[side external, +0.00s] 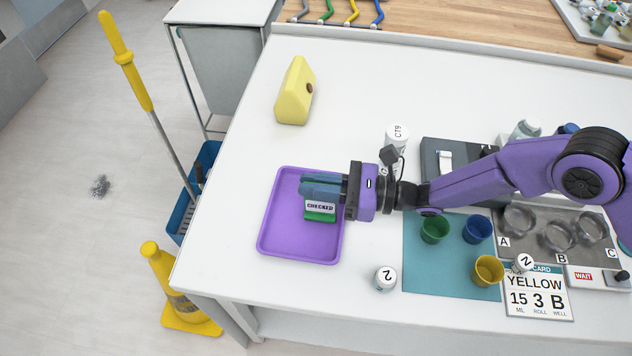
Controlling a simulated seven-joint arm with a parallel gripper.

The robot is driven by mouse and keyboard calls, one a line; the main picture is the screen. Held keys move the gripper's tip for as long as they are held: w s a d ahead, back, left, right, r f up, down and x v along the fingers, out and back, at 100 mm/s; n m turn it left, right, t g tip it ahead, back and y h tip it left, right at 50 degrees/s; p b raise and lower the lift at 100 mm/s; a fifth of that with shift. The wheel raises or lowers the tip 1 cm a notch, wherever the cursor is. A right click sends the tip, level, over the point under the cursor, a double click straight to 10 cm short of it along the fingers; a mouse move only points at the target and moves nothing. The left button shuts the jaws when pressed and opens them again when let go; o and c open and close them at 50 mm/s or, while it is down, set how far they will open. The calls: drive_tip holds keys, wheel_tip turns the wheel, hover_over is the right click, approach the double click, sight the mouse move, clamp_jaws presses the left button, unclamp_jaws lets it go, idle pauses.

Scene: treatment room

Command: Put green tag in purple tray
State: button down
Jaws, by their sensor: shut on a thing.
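The purple tray (297,246) lies flat near the left edge of the white table. My gripper (322,188) reaches in from the right and is over the tray. It is shut on the green tag (320,217), which has a white label reading "CHECKED". The tag is within the tray's outline in the picture. I cannot tell whether it touches the tray floor. The upper part of the tag is hidden by the fingers.
A yellow wedge-shaped block (295,92) stands behind the tray. A white bottle marked CT9 (396,138) stands behind my wrist. A white piece marked 2 (385,278) is right of the tray. Green (434,229), blue (477,229) and yellow (488,270) cups stand on a teal mat (425,276).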

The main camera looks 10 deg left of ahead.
drive_tip(key=shift+f, duration=0.1)
drive_tip(key=c, duration=1.2)
unclamp_jaws()
drive_tip(key=shift+o, duration=0.2)
drive_tip(key=d, duration=1.2)
